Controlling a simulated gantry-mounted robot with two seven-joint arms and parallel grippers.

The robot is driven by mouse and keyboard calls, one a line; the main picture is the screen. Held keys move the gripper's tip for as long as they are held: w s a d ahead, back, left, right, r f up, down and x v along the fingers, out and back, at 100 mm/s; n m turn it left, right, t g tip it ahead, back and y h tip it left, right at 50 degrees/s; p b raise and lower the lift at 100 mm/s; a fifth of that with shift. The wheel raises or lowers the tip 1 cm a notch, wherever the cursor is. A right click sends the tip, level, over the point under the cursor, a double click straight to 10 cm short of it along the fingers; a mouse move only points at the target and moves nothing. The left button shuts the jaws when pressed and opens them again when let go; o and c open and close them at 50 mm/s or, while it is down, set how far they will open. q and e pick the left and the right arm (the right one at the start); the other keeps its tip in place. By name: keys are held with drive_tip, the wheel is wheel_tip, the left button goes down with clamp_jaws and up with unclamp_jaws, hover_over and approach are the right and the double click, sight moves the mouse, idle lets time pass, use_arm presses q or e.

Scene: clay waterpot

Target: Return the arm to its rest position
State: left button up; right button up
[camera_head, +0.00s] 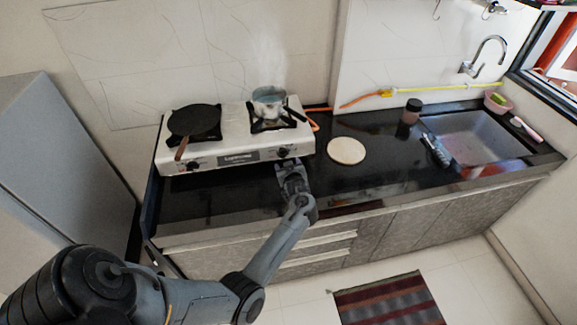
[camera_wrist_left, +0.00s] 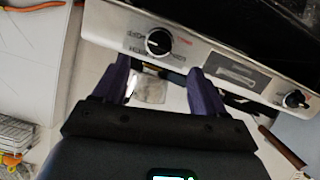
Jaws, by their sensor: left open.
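My left arm (camera_head: 277,245) reaches in from the left. My left gripper (camera_head: 289,168) is at the front of the white two-burner stove (camera_head: 235,156), by its right knob (camera_head: 284,152). In the left wrist view the two purple fingers of the gripper (camera_wrist_left: 160,80) are apart with nothing held between them. The knob (camera_wrist_left: 159,42) shows just beyond the fingertips; I cannot tell whether they touch the stove front. A small steaming pot (camera_head: 269,96) stands on the right burner. My right gripper is not in view.
A black pan (camera_head: 194,119) sits on the left burner, its handle (camera_head: 181,149) over the stove's front edge. A round board (camera_head: 346,151) and a dark-lidded jar (camera_head: 412,111) are on the black counter (camera_head: 385,165), left of the sink (camera_head: 475,140). A striped mat (camera_head: 388,302) lies on the floor.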

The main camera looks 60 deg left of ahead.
use_arm(q)
drive_tip(key=shift+s+d+r, duration=0.25)
drive_tip(key=shift+d+r, duration=0.05)
drive_tip(key=shift+d, duration=0.2)
